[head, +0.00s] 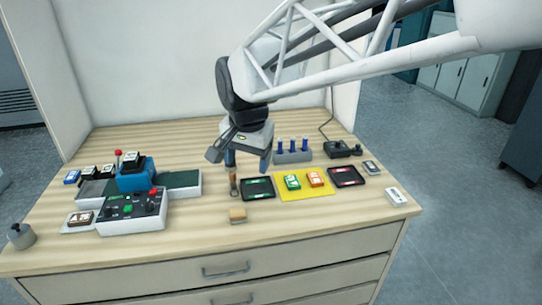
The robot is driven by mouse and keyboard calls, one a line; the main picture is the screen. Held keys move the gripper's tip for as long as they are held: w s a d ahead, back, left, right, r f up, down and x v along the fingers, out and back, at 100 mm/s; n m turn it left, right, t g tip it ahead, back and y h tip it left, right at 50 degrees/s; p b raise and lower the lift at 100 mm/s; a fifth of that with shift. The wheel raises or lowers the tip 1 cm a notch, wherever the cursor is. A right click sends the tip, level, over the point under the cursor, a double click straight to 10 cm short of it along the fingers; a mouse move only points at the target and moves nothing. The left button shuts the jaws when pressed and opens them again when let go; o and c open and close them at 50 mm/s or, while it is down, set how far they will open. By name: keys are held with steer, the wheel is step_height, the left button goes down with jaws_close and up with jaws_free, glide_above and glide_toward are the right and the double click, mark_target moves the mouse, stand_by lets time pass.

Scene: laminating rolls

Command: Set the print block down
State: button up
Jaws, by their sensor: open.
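My gripper (247,163) hangs over the middle of the table with its two blue fingers apart and nothing visible between them. A green block (292,182) and an orange block (315,179) lie side by side on a yellow mat (301,195), to the right of and nearer the front than my gripper. A brown block (80,218) sits on a pale pad at the left front. A white block (396,196) lies at the right front and a grey one (371,167) behind it. I cannot tell which is the print block.
A blue-topped machine (136,177) with a control box (132,212) stands at the left. Black trays (258,195) (346,184) flank the mat. A rack with blue pegs (292,156) stands behind. A wooden block (237,215) lies near the front edge, with bare wood around it.

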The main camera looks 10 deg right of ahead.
steer(key=s+d+f+n, duration=0.2)
steer(key=s+d, duration=0.4)
steer(key=s, duration=0.3)
steer(key=s+d+f+n, duration=0.3)
steer(key=s+d, duration=0.3)
steer(key=s, duration=0.3)
steer(key=shift+s+f+n+t+h, duration=0.2)
steer(key=shift+s+n+t+h, duration=0.1)
steer(key=shift+n+t, duration=0.1)
steer(key=shift+w, duration=0.1)
stand_by(0.9)
